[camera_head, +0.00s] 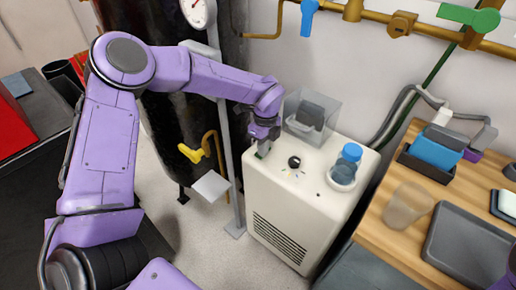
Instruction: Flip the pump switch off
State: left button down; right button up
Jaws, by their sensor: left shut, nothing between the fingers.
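A white floor unit (265,187) with a vented front stands in the middle. On its top are a dark grey part under a clear box-shaped cover (325,129), a black round knob (294,162) with small marks around it, and a blue-capped bottle (347,163) in a recess. I cannot make out which part is the pump switch; it may be under the cover or hidden by my gripper. My left gripper (262,152) is shut and empty, pointing down at the unit's top left edge, left of the knob. Contact is unclear.
A wooden bench (377,226) at right holds a frosted cup (407,205), a grey tray (463,252) and a blue-filled rack (433,156). Brass pipes with a blue valve handle (309,14) cross the wall. A grey post (229,165) stands left of the unit.

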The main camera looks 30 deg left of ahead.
pick_arm(q)
jog(key=shift+w+f, duration=0.1)
jog(key=shift+w, duration=0.65)
jog(key=r+p, duration=0.2)
jog(key=r, duration=0.1)
jog(key=r+p, duration=0.1)
jog(key=shift+w+r, duration=0.25)
jog(key=shift+r, duration=0.05)
notch_tip(320, 180, up, 10)
jog(key=shift+w+f, duration=0.2)
jog(key=shift+w, duration=0.05)
jog(key=shift+d, duration=0.1)
